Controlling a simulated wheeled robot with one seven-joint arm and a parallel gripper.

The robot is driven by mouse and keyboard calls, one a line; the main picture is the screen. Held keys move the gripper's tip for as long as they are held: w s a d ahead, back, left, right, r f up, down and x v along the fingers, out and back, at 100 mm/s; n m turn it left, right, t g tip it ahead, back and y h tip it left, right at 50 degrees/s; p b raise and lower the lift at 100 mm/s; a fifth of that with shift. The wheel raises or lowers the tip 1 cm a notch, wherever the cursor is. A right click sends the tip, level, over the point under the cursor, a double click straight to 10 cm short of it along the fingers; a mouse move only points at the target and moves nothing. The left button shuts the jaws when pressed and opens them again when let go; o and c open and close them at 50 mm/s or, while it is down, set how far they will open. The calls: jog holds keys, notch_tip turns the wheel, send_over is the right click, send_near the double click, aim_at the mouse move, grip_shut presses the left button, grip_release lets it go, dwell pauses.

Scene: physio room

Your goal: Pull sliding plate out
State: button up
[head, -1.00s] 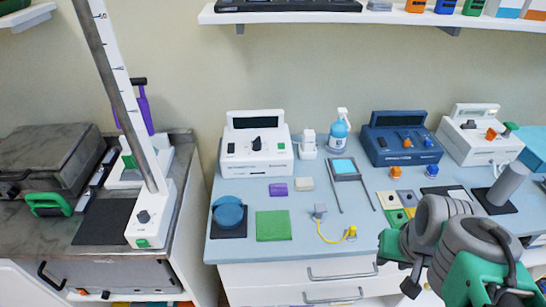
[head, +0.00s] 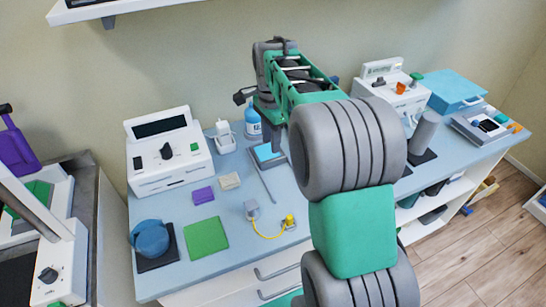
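A light-blue plate (head: 267,152) sits in a grey frame with thin rods on the blue-grey counter; I cannot tell for sure that it is the sliding plate. One rod runs toward the counter's front, and my arm hides the frame's right side. My green and grey arm reaches up over the counter. A dark part at its far end (head: 243,97) sticks out to the left, above and behind the plate in the picture. My fingers cannot be made out, nor whether they are open or shut.
A white control box (head: 169,154), spray bottle (head: 253,124), purple block (head: 203,195), green pad (head: 206,236) and yellow cable (head: 268,235) share the counter. To the right stand a white device (head: 386,95) and grey cylinder (head: 424,132).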

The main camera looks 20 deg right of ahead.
aim_at(274, 159)
jog(key=shift+w+d+f+m, duration=0.4)
jog(key=shift+w+d+m, duration=0.15)
jog(key=shift+m, duration=0.05)
jog(key=shift+w+d+f, duration=0.1)
jog(key=shift+f, duration=0.2)
notch_tip(274, 159, down, 7)
jog(key=shift+f+p, duration=0.1)
jog(key=shift+p, duration=0.2)
jog(key=shift+c, duration=0.3)
grip_shut()
